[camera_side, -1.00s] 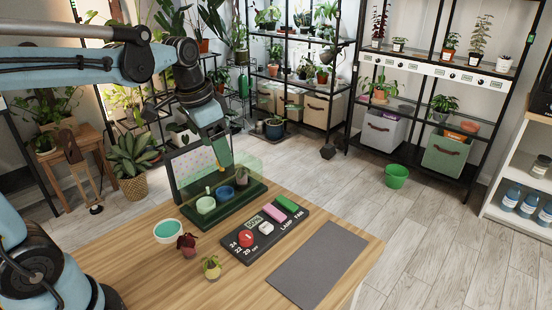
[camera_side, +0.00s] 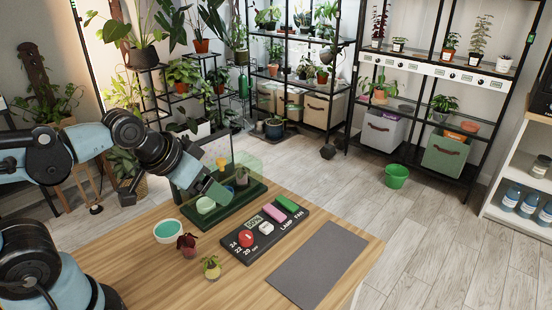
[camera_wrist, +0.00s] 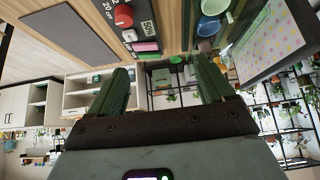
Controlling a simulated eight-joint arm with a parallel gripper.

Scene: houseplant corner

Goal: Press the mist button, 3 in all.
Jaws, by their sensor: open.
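A dark control panel (camera_side: 262,232) lies on the wooden table. It carries a red round knob (camera_side: 246,239), a white button (camera_side: 266,228), a small display reading 50%, and a pink and a green rocker marked LAMP and FAN. I cannot read a mist label; the white button may be it. The panel also shows at the top of the wrist view, with its red knob (camera_wrist: 123,15). My gripper (camera_side: 222,196) is left of the panel, by the green tray, apart from the buttons. In the wrist view my gripper (camera_wrist: 164,76) has its fingers wide apart with nothing between them.
A green tray (camera_side: 246,198) with pots and a clear cover stands behind the panel. A white bowl (camera_side: 168,231) and two small potted plants (camera_side: 187,243) are at the left front. A grey mat (camera_side: 318,263) lies bare at the right. Plant shelves stand beyond.

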